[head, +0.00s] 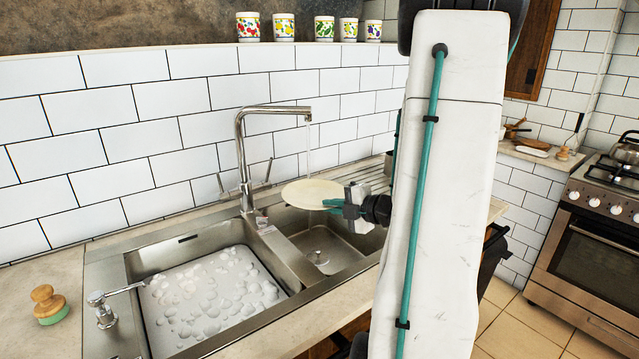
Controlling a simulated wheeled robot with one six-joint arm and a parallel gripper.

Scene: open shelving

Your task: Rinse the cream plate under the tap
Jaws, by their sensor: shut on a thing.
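The cream plate (308,193) is held roughly flat above the right-hand basin (327,262) of the steel sink. My gripper (335,206) is shut on the plate's right edge, with its teal fingers showing. The chrome tap (241,150) arches over from behind the sink. A thin stream of water (308,150) falls from its spout onto the plate. My white arm covers the right part of the sink area and the view behind it.
The left basin (210,290) holds soapy water with bubbles. A wooden scrubbing brush (48,302) stands on the left counter, near a small chrome dispenser (103,305). A ribbed drainer (366,176) lies behind the plate. A stove (590,240) is at the far right.

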